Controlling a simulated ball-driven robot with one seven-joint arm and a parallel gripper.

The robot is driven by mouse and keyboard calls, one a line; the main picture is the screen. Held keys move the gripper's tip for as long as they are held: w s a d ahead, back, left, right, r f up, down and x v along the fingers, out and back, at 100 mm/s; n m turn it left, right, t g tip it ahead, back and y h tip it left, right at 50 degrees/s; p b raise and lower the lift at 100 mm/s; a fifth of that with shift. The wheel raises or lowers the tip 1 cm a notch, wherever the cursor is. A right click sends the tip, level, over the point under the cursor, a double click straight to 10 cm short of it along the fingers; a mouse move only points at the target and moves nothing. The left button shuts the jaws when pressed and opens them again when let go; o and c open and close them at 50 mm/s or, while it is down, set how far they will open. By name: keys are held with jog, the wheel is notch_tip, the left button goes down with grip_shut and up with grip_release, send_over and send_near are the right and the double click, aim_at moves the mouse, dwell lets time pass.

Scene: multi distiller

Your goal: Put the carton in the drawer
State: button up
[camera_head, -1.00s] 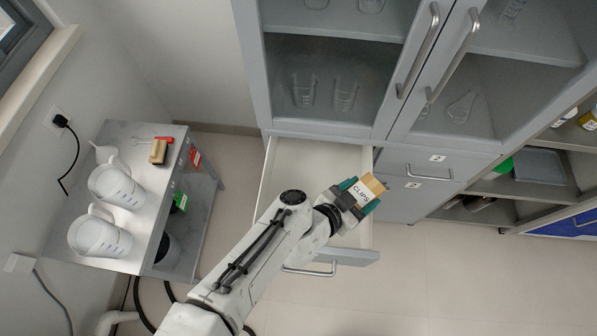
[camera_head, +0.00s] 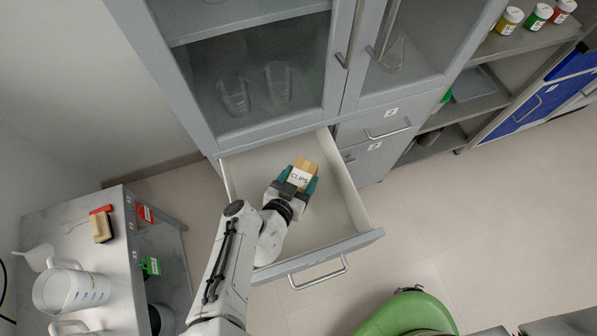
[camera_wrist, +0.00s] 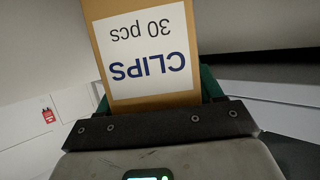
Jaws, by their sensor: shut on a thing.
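The carton (camera_head: 301,175) is a small tan box with a white "CLIPS" label. My gripper (camera_head: 296,183) is shut on it, with green fingers on both sides. In the wrist view the carton (camera_wrist: 145,50) fills the upper middle, its label reading "CLIPS 30 pcs" upside down, between the green fingers (camera_wrist: 208,85). The drawer (camera_head: 345,205) is pulled out below the glass-fronted cabinet and looks empty. In the head view the carton and gripper appear over the inside of the drawer. I cannot tell how high above its floor they are.
The grey cabinet (camera_head: 205,110) with glassware stands behind the drawer. A small table (camera_head: 110,240) with white jugs (camera_head: 72,290) is at the left. A green seat (camera_head: 405,315) is at the bottom right. Open floor (camera_head: 430,230) lies right of the drawer.

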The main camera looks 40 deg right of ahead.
jog(key=shift+f, duration=1.2)
jog(key=shift+f, duration=0.1)
jog(key=shift+f+b, duration=0.35)
jog(key=shift+b, duration=0.1)
jog(key=shift+f, duration=0.2)
jog(key=o, duration=1.1)
